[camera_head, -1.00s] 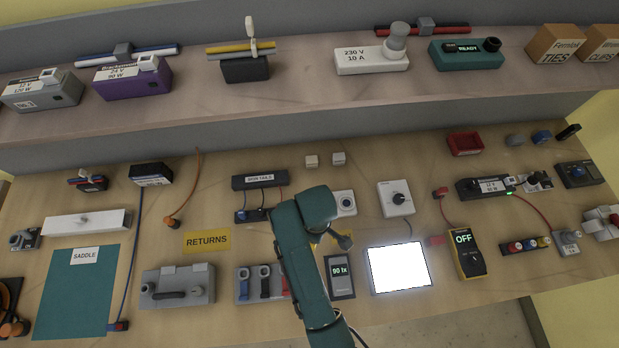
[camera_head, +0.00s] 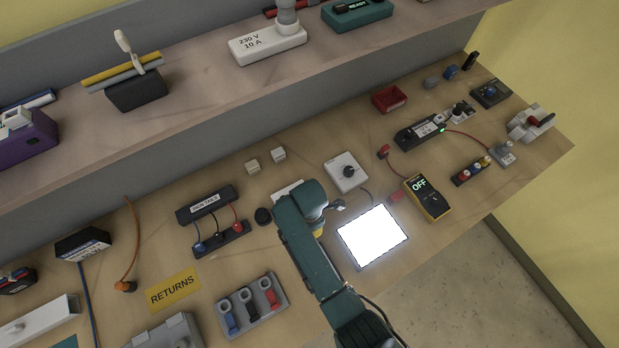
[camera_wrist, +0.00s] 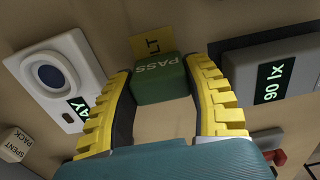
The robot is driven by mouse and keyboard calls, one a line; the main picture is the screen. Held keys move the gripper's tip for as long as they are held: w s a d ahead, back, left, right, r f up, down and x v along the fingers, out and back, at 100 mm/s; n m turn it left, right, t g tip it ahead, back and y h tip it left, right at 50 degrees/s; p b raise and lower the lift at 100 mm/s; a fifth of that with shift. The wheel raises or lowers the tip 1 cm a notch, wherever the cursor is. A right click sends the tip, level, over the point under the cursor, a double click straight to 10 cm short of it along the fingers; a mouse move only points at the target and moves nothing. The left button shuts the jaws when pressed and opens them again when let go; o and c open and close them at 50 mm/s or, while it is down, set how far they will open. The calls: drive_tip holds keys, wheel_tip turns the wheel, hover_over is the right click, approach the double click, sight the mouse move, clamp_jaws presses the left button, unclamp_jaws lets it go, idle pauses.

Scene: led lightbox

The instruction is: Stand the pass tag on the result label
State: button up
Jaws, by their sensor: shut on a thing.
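The pass tag (camera_wrist: 158,79) is a green block with PASS on its top, seen in the wrist view between the two yellow ribbed fingers of my gripper (camera_wrist: 162,88). My gripper is shut on it. The result label (camera_wrist: 150,43) is a yellow card just beyond the tag, with only the letters "LT" showing; the tag covers the rest. I cannot tell whether the tag's base touches the label or hangs above it. In the head view my arm hides the tag, and the fingers are largely hidden too.
A spent pack block (camera_wrist: 15,143) lies lower left. A bright lightbox panel (camera_head: 373,237) is right of my arm.

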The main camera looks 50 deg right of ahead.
drive_tip(key=shift+f, duration=0.1)
drive_tip(key=o, duration=1.1)
